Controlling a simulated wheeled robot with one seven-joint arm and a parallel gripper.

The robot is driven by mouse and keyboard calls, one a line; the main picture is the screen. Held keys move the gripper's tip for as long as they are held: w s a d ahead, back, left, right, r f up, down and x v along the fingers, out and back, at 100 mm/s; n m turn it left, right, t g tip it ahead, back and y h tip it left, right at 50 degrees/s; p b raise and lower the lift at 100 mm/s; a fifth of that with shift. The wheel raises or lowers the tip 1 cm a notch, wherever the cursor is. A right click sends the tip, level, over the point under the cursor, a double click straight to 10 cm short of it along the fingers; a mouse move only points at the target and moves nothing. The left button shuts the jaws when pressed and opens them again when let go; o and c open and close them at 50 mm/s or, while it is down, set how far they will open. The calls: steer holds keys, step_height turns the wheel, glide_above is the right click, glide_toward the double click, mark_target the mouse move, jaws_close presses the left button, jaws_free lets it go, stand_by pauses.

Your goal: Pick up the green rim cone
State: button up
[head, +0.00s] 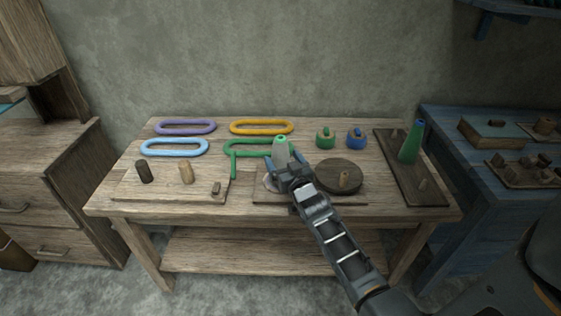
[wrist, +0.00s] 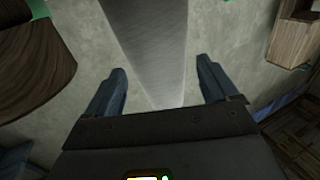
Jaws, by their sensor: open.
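The green rim cone (head: 281,153) is pale grey with a green ring at its top. It stands upright near the middle of the wooden table, its lower part hidden behind my gripper (head: 287,173) in the head view. In the wrist view a smooth grey tapered surface (wrist: 150,50), which looks like the cone, runs down between the two fingers of my gripper (wrist: 162,82). The fingers are apart, with a visible gap on each side of that surface. A second cone (head: 409,145), green with a blue top, stands on a dark board at the right.
Purple (head: 185,127), yellow (head: 261,127), light blue (head: 174,147) and green (head: 233,164) loops lie behind and left.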

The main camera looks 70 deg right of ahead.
steer(key=shift+p+x, duration=0.3)
steer(key=shift+x, duration=0.95)
steer(key=c, duration=1.1)
steer(key=shift+c, duration=0.3)
steer(key=shift+r, duration=0.15)
